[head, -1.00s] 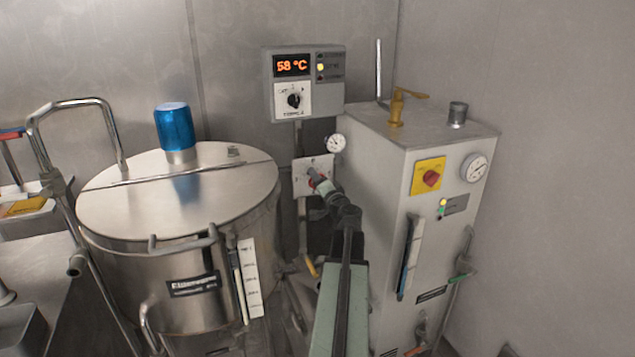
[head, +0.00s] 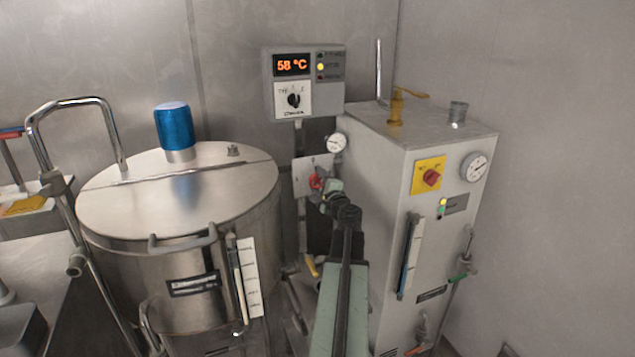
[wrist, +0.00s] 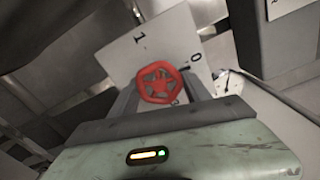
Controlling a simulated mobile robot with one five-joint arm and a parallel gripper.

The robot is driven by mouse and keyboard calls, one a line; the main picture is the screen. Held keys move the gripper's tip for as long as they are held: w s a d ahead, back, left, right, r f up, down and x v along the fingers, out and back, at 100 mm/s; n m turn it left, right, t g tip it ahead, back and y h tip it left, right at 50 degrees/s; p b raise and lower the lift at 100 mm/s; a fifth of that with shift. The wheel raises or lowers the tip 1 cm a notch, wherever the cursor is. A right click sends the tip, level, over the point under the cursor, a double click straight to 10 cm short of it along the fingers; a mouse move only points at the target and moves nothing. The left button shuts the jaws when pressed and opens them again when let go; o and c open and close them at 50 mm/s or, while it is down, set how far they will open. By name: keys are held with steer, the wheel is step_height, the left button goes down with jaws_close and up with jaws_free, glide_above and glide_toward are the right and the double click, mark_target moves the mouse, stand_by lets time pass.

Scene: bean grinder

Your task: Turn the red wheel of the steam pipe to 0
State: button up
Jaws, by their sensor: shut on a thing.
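The red wheel (head: 315,182) is small and sits in front of a white plate (head: 302,168) on the back wall, between the round kettle and the grey steam cabinet. In the wrist view the red wheel (wrist: 160,83) has a spoked, star-like centre and lies between my two fingers. The plate (wrist: 165,45) behind it carries a 1 and a 0, and it looks tilted in this view. My gripper (head: 324,186) is at the wheel and shut on it, partly covering it and the plate in the head view. I cannot tell which mark the wheel points to.
The kettle (head: 180,250) with a blue cap (head: 174,127) stands left of my arm. The steam cabinet (head: 390,180) stands close on the right. A control box (head: 305,85) showing 58 °C hangs above the plate. A small gauge (head: 336,142) is just above the wheel.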

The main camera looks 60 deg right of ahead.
stand_by(0.6)
steer(key=o, duration=1.4)
steer(key=shift+s+a, duration=0.1)
steer(key=v, duration=0.7)
steer(key=shift+s+a, duration=0.2)
steer(key=shift+s, duration=0.05)
